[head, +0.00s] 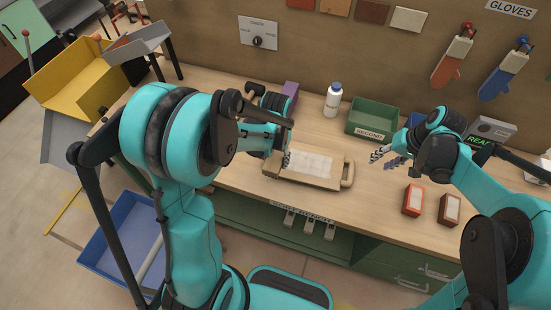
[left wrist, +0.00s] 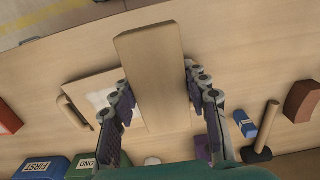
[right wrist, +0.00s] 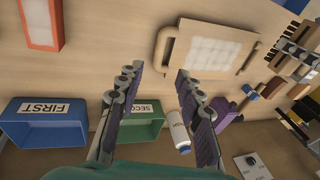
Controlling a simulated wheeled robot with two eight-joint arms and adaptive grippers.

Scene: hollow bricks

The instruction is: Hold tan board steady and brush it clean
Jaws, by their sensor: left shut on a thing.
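In the head view my left gripper (head: 285,160) is over the left end of a tan panel with a pale gridded face and a loop handle (head: 347,173). The panel also shows in the right wrist view (right wrist: 212,50). My right gripper (right wrist: 155,74) is open and empty. In the head view it (head: 385,156) is above the bench, right of the panel.
A green bin (head: 372,117) marked SECOND and a white bottle (head: 333,100) stand behind the panel. A blue bin (right wrist: 42,122) is marked FIRST. Orange (head: 413,200) and brown (head: 449,209) blocks are at right. A dark-headed tool with a wooden handle (left wrist: 267,125) lies on the bench.

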